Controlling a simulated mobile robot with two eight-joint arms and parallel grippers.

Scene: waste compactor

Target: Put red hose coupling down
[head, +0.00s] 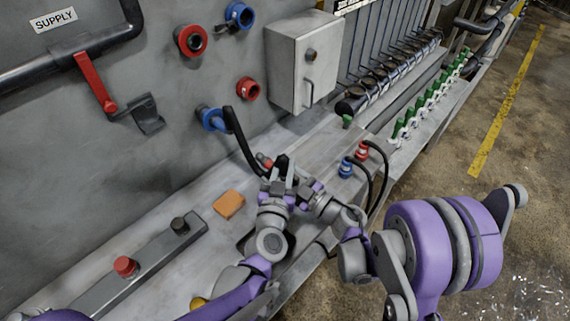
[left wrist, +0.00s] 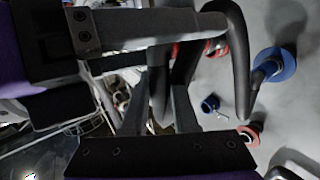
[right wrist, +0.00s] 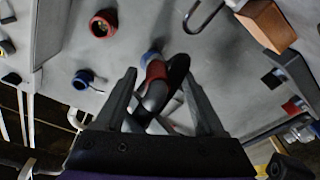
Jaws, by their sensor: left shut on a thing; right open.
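The red hose coupling (head: 264,161) shows as a small red patch with a black hose (head: 240,140) beside it, just above the bench. My left gripper (head: 280,172) is shut on it; the exact grip is partly hidden. In the left wrist view red parts (left wrist: 190,48) show behind my left fingers, with a black hose loop (left wrist: 238,60) alongside. My right gripper (head: 305,192) is close beside the left one. In the right wrist view its fingers are open (right wrist: 160,100), with the red band of the coupling (right wrist: 155,71) seen between them; I cannot tell whether they touch it.
A red coupling (head: 362,150) and a blue coupling (head: 346,167) with black hoses stand on the bench to the right. An orange block (head: 229,204) lies left of my grippers. Red (head: 248,89) and blue (head: 212,118) wall ports are behind. A grey box (head: 300,60) juts from the wall.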

